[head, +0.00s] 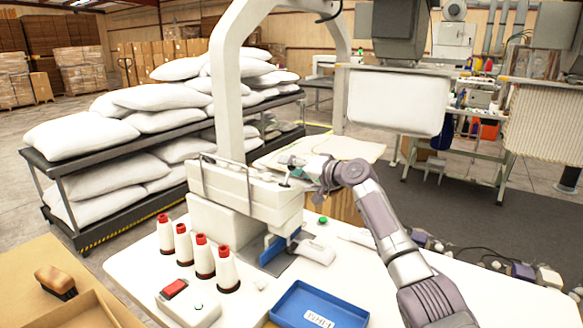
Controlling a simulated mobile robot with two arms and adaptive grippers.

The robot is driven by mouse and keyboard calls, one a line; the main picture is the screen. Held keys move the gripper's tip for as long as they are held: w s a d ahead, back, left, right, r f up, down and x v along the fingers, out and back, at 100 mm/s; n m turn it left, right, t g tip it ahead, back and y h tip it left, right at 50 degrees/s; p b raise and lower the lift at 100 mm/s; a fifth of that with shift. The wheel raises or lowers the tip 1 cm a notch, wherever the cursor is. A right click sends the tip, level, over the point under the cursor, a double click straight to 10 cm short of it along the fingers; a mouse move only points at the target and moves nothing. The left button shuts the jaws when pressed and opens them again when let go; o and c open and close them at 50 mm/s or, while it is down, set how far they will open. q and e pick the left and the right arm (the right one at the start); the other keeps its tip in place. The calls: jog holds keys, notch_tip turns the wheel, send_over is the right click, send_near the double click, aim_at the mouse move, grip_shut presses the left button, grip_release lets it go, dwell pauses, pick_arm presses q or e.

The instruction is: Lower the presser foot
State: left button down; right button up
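A white sewing machine (232,190) stands on the white worktable (390,285), left of centre. My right arm reaches in from the lower right. Its gripper (292,163) is at the right end of the machine's head, at the height of its top. The gripper is small and partly merges with the machine parts, so I cannot tell whether it is open or shut, or whether it touches anything. A blue part (277,248) sits low under the head, by the bed. I cannot make out the presser foot or its lever clearly. My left gripper is not in view.
Several white thread cones with red tops (203,256) stand in front of the machine. A white box with a red switch (187,303) and a blue tray (318,308) are near the front edge. A brush (55,282) lies at left. Pillows (150,110) fill a rack behind.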

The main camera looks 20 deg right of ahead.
jog(key=shift+s+d, duration=0.1)
jog(key=shift+s, duration=0.05)
jog(key=v, duration=1.1)
jog(key=shift+s, duration=0.35)
jog(key=shift+d, duration=0.15)
